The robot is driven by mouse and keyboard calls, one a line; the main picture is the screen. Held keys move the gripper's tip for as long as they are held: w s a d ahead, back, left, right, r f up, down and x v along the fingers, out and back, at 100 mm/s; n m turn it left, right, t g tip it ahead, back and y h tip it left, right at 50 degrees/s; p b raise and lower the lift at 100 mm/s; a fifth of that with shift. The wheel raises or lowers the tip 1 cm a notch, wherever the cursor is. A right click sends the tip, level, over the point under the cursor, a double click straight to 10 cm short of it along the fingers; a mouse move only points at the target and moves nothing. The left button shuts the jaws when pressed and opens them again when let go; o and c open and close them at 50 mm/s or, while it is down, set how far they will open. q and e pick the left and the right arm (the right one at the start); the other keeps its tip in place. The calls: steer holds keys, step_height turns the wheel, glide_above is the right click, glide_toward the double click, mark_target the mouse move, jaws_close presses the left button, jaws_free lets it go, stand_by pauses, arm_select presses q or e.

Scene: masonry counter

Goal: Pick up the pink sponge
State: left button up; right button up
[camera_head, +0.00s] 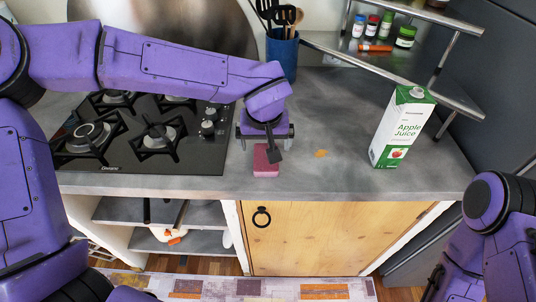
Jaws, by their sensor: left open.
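The pink sponge (265,163) lies on the grey counter, just right of the gas hob and near the front edge. My left gripper (271,152) points down directly over it and is open. A dark finger overlaps the sponge's upper part in the picture, hiding some of it. I cannot tell whether the finger touches the sponge. My right arm is at the lower right, low in front of the counter. Only a dark piece at its end (434,283) shows there, and its jaws cannot be made out.
A black gas hob (160,160) lies left of the sponge. An apple juice carton (402,127) stands to the right, beside a metal corner rack (392,75) with jars. A blue utensil holder (282,55) stands behind. The counter (325,175) between sponge and carton is mostly clear, with a small orange patch.

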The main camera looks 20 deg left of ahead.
mark_target(266, 157)
arm_select(q)
steer(key=shift+f, duration=0.55)
steer(key=x, duration=0.6)
steer(key=shift+d, duration=0.15)
steer(key=shift+s, duration=0.1)
steer(key=shift+f+p, duration=0.25)
steer(key=shift+p, duration=0.4)
steer(key=c, duration=1.1)
